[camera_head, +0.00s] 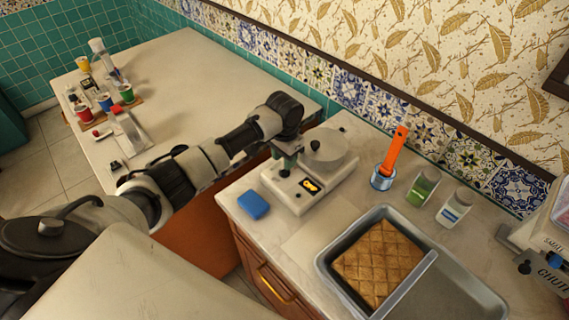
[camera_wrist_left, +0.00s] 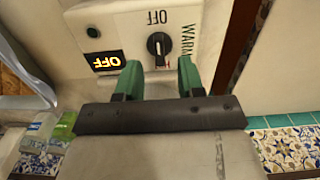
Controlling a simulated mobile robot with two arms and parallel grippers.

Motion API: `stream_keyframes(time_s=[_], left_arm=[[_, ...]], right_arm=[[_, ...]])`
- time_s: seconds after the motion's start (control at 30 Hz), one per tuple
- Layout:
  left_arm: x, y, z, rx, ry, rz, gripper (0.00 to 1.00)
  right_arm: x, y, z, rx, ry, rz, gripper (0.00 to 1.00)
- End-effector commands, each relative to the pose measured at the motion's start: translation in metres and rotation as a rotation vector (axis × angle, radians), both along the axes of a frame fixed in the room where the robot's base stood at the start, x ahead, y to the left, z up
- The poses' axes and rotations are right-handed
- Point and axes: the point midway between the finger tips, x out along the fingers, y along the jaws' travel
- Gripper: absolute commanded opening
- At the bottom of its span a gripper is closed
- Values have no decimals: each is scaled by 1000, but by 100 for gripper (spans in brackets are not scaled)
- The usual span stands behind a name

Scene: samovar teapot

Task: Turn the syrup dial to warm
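The syrup warmer (camera_head: 335,185) is a pale box with a round grey top, standing on the counter. Its small display (camera_head: 311,185) is lit; in the left wrist view the display (camera_wrist_left: 104,61) reads OFF. The black syrup dial (camera_wrist_left: 158,44) sits on the panel between an OFF and a WARM label, both seen rotated. My left gripper (camera_wrist_left: 157,65) has its green fingers apart, with the dial between and just beyond the tips; contact is not clear. In the head view my left gripper (camera_head: 286,164) is over the panel's left end and hides the dial. My right gripper is not in view.
A blue sponge (camera_head: 253,204) lies left of the warmer. A blue cup with an orange-handled brush (camera_head: 394,150), two bottles (camera_head: 423,187) and a pastry tray (camera_head: 326,262) are to the right. A second counter (camera_head: 190,75) with cups lies behind my arm.

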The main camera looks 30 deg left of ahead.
Motion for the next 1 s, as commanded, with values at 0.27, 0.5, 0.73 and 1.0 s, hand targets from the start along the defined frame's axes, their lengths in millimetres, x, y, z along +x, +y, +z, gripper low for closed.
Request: stream_keyframes(time_s=[0.27,0.5,0.73,1.0], left_arm=[[-1,-1,-33,-1,1,-1,38],[0,-1,-38,1,-1,-2,38],[0,-1,-37,0,-1,-2,18],[0,-1,-37,0,-1,-3,0]], right_arm=[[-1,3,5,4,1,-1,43],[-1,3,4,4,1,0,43],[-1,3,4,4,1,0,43],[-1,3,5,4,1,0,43]])
